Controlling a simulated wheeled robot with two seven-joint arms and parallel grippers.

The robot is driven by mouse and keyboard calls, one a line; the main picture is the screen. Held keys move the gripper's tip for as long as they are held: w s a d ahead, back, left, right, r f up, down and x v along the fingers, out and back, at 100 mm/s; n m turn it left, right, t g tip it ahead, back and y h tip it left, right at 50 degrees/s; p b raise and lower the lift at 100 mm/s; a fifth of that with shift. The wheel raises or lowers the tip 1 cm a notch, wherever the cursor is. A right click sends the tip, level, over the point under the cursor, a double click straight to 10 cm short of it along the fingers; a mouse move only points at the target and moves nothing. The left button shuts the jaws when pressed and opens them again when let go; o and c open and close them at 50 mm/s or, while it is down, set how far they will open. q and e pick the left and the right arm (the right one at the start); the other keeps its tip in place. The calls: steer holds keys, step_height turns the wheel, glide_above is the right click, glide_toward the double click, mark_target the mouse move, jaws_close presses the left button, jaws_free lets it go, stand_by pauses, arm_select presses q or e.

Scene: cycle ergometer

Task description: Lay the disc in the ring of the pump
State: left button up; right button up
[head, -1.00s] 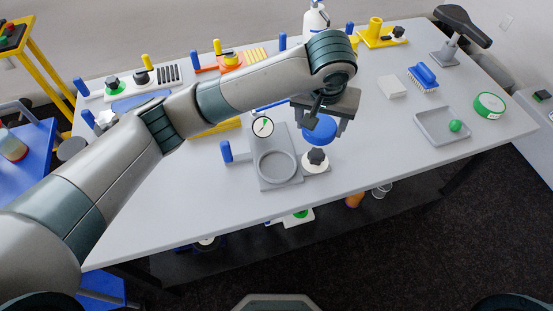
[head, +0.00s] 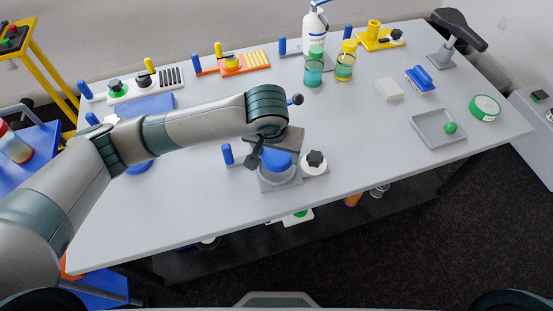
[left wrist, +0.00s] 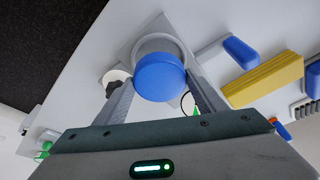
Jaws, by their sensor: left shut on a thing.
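The blue disc (head: 277,160) is held between the fingers of my left gripper (head: 274,152), which is shut on it. It also shows between both fingers in the left wrist view (left wrist: 160,78). The pump is a grey plate (head: 264,189) with a raised ring, which the disc partly covers in the head view. In the left wrist view the ring (left wrist: 157,43) shows behind the disc and offset from it. The disc appears above the ring; the gap is hard to judge. The gauge is hidden behind my arm in the head view. My right gripper is not in view.
A white base with a black knob (head: 315,161) stands right beside the ring. A blue handle (head: 227,154) is at its left. A grey tray (head: 426,133) with a green ball is at the right. The front of the table is clear.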

mark_target(275, 158)
arm_select(q)
steer(key=shift+f, duration=0.1)
steer(key=shift+f+p, duration=0.5)
steer(key=shift+f, duration=1.4)
steer(key=shift+a+f, duration=0.1)
steer(key=shift+f, duration=0.1)
